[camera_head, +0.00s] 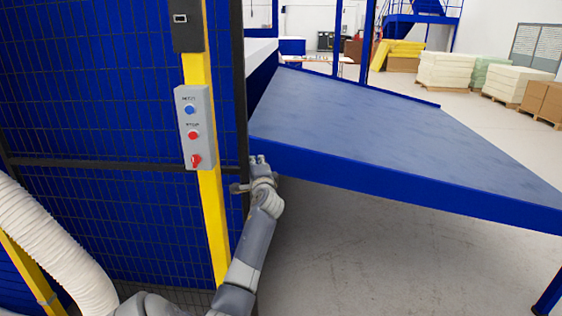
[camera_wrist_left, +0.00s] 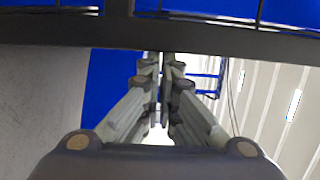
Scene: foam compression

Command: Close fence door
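The fence door (camera_head: 120,130), a dark wire mesh in a dark frame with blue behind it, fills the left of the head view. Its right frame edge (camera_head: 240,90) stands upright beside the blue table. My left gripper (camera_head: 259,162) is at this edge, about mid-height, just below the table's near corner. In the left wrist view, the fingers of my left gripper (camera_wrist_left: 163,65) are drawn together with nothing clear between them. A dark frame bar (camera_wrist_left: 60,34) crosses above the fingertips; I cannot tell whether they touch it. My right gripper is not in view.
A yellow post (camera_head: 207,225) carries a grey button box (camera_head: 194,128) left of my left arm. A large blue sloping table (camera_head: 370,125) lies right of the door edge. Stacked foam blocks (camera_head: 448,70) stand far back. The floor (camera_head: 360,260) under the table looks clear.

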